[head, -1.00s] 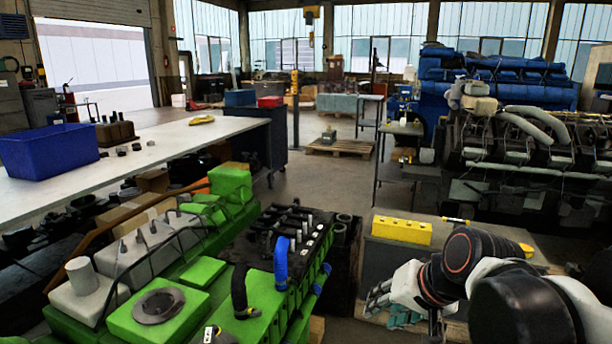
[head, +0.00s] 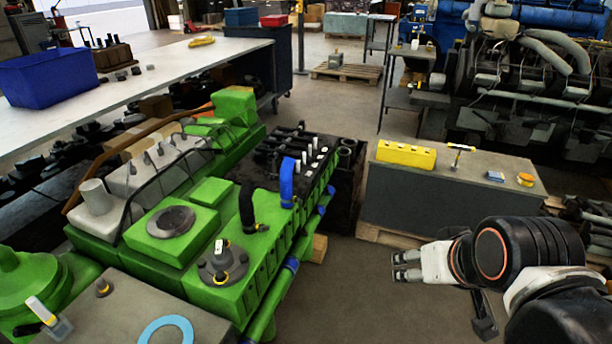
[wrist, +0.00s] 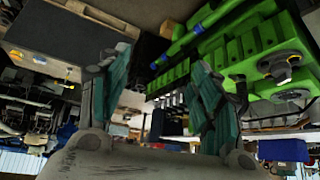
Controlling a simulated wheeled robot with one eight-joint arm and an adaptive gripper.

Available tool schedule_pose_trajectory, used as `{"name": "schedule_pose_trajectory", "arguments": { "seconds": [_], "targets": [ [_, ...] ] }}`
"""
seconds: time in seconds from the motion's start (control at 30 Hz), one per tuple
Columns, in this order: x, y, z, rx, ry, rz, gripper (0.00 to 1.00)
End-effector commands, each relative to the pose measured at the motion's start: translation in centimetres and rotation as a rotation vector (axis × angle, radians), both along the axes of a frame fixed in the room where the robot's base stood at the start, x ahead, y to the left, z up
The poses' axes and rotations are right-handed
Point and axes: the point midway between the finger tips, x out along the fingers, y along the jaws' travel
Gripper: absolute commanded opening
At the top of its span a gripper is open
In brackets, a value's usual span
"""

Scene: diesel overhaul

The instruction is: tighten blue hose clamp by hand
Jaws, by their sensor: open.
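A blue hose (head: 287,182) stands up from the side of the green engine (head: 185,250) in the head view. A small yellowish band shows at its lower end (head: 288,204), too small to tell if it is tight. Blue sleeves (head: 291,265) sit on the green pipe along the engine's near side. They also show in the wrist view (wrist: 200,28), where the scene appears upside down. My gripper (head: 397,265) is open and empty to the right of the engine, apart from it. Its two teal-padded fingers (wrist: 160,80) stand wide apart in the wrist view.
A black hose (head: 246,207) with a yellow clamp stands beside the blue hose. A grey bench (head: 430,205) with a yellow block (head: 407,154) lies behind my gripper. A long white table (head: 130,85) with a blue bin (head: 48,84) is at left.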

Motion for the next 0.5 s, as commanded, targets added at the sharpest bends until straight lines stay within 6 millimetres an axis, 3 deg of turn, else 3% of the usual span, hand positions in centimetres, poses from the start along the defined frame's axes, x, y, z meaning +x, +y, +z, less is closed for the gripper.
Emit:
{"name": "schedule_pose_trajectory", "arguments": {
  "seconds": [0.2,0.5],
  "targets": [
    [5.1,2.2,1.7,0.113,0.036,0.036,0.58],
    [13.2,5.2,2.4,0.287,0.071,0.108,0.58]
  ]
}}
